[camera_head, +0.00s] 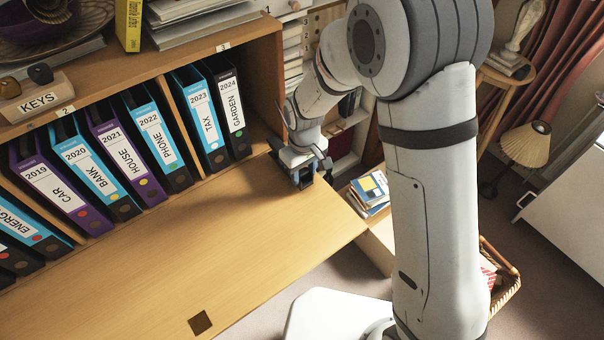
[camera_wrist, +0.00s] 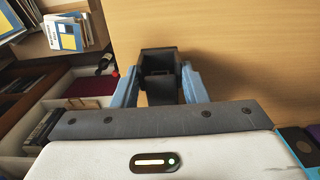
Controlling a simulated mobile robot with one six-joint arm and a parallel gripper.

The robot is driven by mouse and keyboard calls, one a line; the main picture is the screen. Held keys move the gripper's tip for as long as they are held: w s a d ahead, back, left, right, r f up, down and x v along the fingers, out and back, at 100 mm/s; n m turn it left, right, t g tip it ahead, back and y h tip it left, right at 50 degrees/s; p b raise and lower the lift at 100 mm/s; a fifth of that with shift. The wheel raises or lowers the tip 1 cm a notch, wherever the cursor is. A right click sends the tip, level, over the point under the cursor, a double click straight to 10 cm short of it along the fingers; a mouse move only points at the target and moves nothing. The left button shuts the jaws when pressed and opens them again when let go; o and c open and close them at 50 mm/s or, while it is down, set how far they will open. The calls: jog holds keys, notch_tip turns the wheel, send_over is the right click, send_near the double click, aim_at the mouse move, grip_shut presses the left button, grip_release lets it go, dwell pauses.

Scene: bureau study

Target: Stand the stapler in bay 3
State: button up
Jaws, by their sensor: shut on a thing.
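My gripper (camera_head: 301,172) is low over the right end of the desk surface, just in front of the right side wall of the shelf. It is shut on a dark, block-like thing, seemingly the stapler (camera_wrist: 158,60); in the wrist view it sits between the two blue-grey fingers. Only its end shows, so its full shape is hidden. I cannot tell whether it touches the wood. Bay 3, under the number 3 label (camera_head: 223,46), holds a blue TAX 2023 binder (camera_head: 202,115) and a black GARDEN 2024 binder (camera_head: 230,110) at its left; bare floor lies right of them.
A wooden divider (camera_head: 182,122) separates bay 3 from the bay labelled 2 (camera_head: 65,110), which holds several binders.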

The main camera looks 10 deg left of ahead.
jog(key=shift+f, duration=0.95)
jog(key=o, duration=1.1)
jog(key=shift+r, duration=0.1)
notch_tip(320, 180, up, 11)
jog(key=shift+r, duration=0.1)
jog(key=shift+d+r, duration=0.1)
jog(key=shift+r, duration=0.4)
